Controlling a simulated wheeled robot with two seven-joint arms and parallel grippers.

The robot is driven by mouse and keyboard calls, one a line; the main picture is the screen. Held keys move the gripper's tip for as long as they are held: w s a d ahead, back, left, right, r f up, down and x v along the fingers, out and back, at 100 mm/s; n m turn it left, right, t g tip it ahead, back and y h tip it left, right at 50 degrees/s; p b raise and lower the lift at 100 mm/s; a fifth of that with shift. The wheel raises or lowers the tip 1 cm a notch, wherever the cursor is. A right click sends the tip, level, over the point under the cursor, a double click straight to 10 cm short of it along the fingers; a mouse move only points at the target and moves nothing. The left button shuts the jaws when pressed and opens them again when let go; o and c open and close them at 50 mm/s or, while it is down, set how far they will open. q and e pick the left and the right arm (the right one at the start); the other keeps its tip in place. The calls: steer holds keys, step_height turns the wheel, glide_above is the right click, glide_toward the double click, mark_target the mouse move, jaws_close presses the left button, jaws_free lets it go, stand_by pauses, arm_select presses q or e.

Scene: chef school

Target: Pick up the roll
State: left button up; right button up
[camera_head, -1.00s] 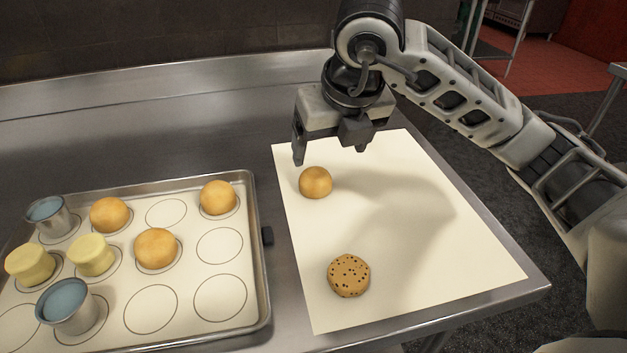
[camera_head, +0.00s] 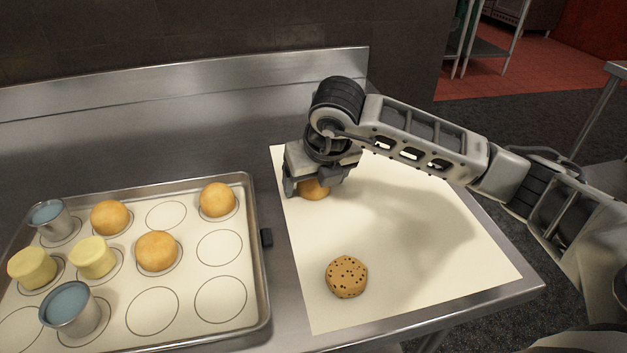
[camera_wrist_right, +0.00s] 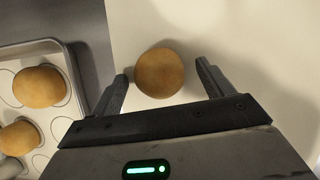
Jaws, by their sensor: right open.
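A round golden-brown roll (camera_head: 314,190) sits on the cream paper sheet at the far left part of the sheet, partly hidden by my gripper in the head view. In the right wrist view the roll (camera_wrist_right: 159,73) lies between the two open fingers. My right gripper (camera_head: 308,192) is low over the roll, with its fingers apart on either side of it. In the right wrist view the gripper (camera_wrist_right: 165,85) is open, with a gap between each finger and the roll. My left gripper is not in view.
A chocolate-chip cookie (camera_head: 347,277) lies nearer on the same sheet (camera_head: 420,250). A metal tray (camera_head: 262,290) at left holds more rolls, pale yellow pieces and blue-filled metal cups, with several empty circles. A steel backsplash (camera_head: 180,85) runs behind the table.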

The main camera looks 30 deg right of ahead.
steer(key=c, duration=1.1)
